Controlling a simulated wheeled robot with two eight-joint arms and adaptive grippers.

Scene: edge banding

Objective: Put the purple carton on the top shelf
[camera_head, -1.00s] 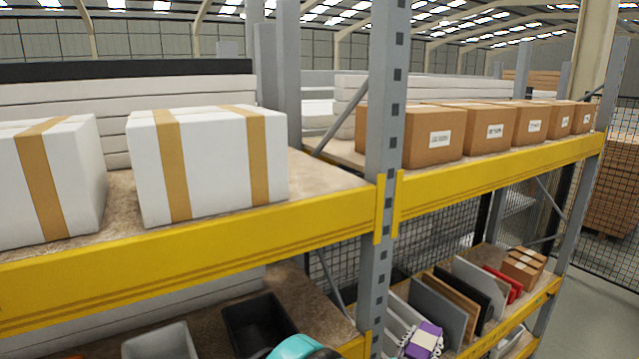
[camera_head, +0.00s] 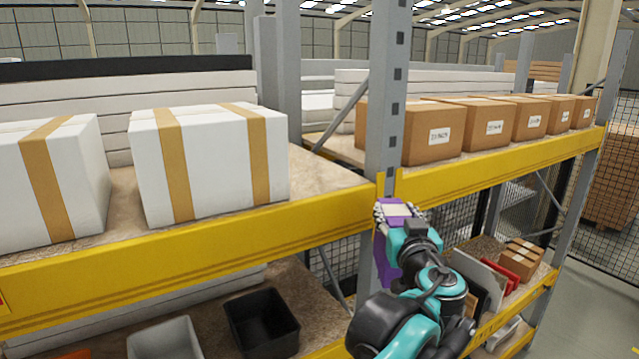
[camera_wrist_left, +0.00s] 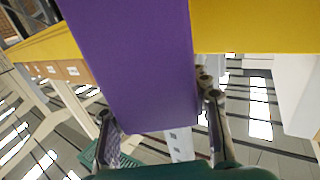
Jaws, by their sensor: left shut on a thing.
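The purple carton (camera_head: 386,256) is in my left gripper (camera_head: 399,214), in front of the grey rack upright in the head view. Its pale top patch shows between the fingers, and my arm hides part of it. In the left wrist view the carton (camera_wrist_left: 130,60) fills the middle, with the fingers of my left gripper (camera_wrist_left: 160,128) on both sides of it. The top shelf (camera_head: 325,182) has a yellow front beam, and the carton is close to this beam's height. I cannot tell the gap between them. My right gripper is not in view.
White boxes with tan tape (camera_head: 215,160) stand on the shelf's left part. Brown labelled cartons (camera_head: 433,135) line the right bay. The grey upright (camera_head: 386,100) divides the bays. Bare shelf shows between the white box and the upright. Black and grey bins (camera_head: 262,320) sit below.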

